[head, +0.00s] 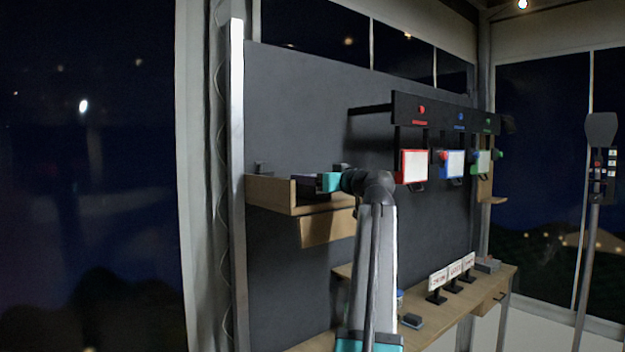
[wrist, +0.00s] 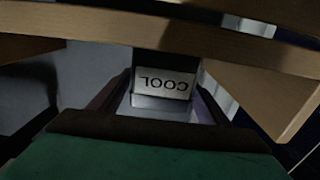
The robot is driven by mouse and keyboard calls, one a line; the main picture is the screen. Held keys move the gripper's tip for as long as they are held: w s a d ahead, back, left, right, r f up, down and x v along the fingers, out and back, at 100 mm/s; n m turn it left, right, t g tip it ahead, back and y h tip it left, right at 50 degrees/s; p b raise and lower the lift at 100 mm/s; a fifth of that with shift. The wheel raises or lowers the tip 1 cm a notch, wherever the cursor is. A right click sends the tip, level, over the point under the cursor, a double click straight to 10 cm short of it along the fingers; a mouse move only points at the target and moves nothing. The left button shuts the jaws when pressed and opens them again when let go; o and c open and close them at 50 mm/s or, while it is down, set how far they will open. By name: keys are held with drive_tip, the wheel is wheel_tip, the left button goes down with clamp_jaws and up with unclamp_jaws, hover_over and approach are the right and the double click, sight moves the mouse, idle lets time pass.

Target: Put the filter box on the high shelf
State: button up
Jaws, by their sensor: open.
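In the wrist view, a small box with a pale label reading COOL (wrist: 163,83), upside down in the picture, is straight ahead between my fingers; it appears to be the filter box. My gripper (wrist: 163,98) is open, with one dark finger on each side of the box. I cannot tell whether either finger touches it. In the head view, my gripper (head: 308,184) reaches left into the high wooden shelf (head: 270,196) on the dark wall panel. The box cannot be made out clearly there.
The shelf has a raised front edge and a wooden piece (head: 326,230) below it. Framed red, blue and green units (head: 455,163) hang to the right. A lower wooden counter (head: 450,312) carries white sign cards (head: 455,269) and a small dark block (head: 411,321).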

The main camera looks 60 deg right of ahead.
drive_tip(key=shift+r, duration=0.15)
drive_tip(key=shift+s+a, duration=0.1)
drive_tip(key=shift+s, duration=0.2)
drive_tip(key=b+v, duration=0.5)
drive_tip(key=v, duration=0.6)
drive_tip(key=shift+s, duration=0.2)
drive_tip(key=shift+a, duration=0.1)
idle(0.3)
